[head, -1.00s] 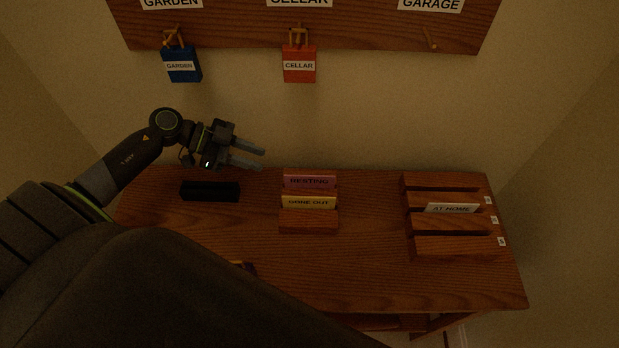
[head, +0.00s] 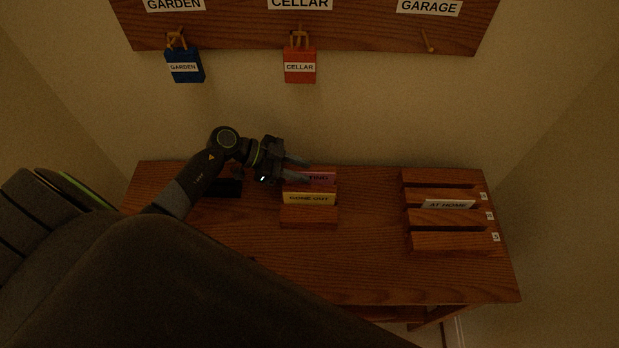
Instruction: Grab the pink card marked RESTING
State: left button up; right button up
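The pink card (head: 322,179) marked RESTING stands in the back slot of a small wooden holder (head: 308,217) in the middle of the desk. Only the end of its word shows, as my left gripper covers its left part. My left gripper (head: 304,170) comes in from the left with its two fingers apart, over the card's left end. The fingers look empty. I cannot tell whether they touch the card. My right gripper does not show.
A yellow GONE OUT card (head: 309,199) stands just in front of the pink one. A slotted rack (head: 447,240) with a white AT HOME card (head: 450,204) is at the right. A black block (head: 229,188) lies left, partly behind my arm. Blue (head: 186,69) and red (head: 300,69) tags hang above.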

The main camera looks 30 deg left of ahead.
aim_at(310, 173)
pick_arm(q)
jog(key=shift+x, duration=1.6)
jog(key=shift+r, duration=0.1)
grip_shut()
